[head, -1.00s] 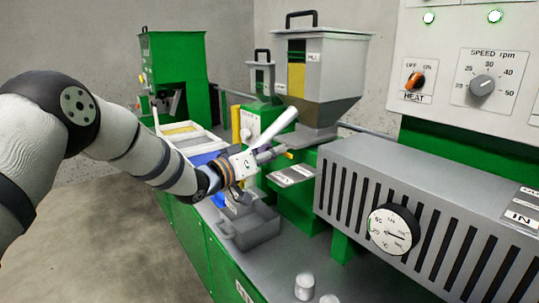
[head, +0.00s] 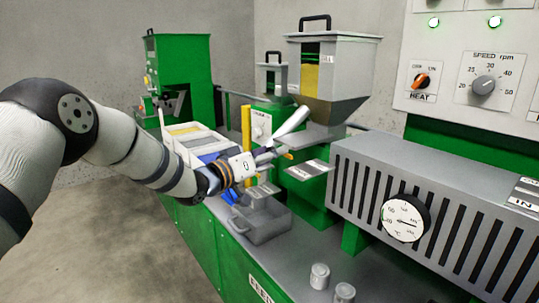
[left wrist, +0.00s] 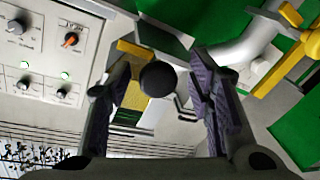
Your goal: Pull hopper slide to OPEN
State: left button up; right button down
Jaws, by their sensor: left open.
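The grey hopper (head: 330,75) with a yellow-filled window stands on the green machine at the back, right of centre. My left gripper (head: 276,152) is below and in front of it, by the hopper's base. In the left wrist view the open left gripper (left wrist: 165,82) has a round black knob (left wrist: 158,78) showing between its fingers. I cannot tell whether the knob touches either finger or how far off it is. The hopper's yellow window (left wrist: 152,105) shows behind the knob. The slide itself cannot be made out clearly in the head view. My right gripper is not in view.
A light tube (head: 293,120) slants up beside my gripper. A yellow post (head: 246,130) stands behind my wrist. A grey open bin (head: 262,225) sits below. A slotted grey housing (head: 430,195) with a dial (head: 405,218) fills the right. The floor at left is clear.

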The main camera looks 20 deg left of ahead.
pick_arm(q)
jog(key=v, duration=1.2)
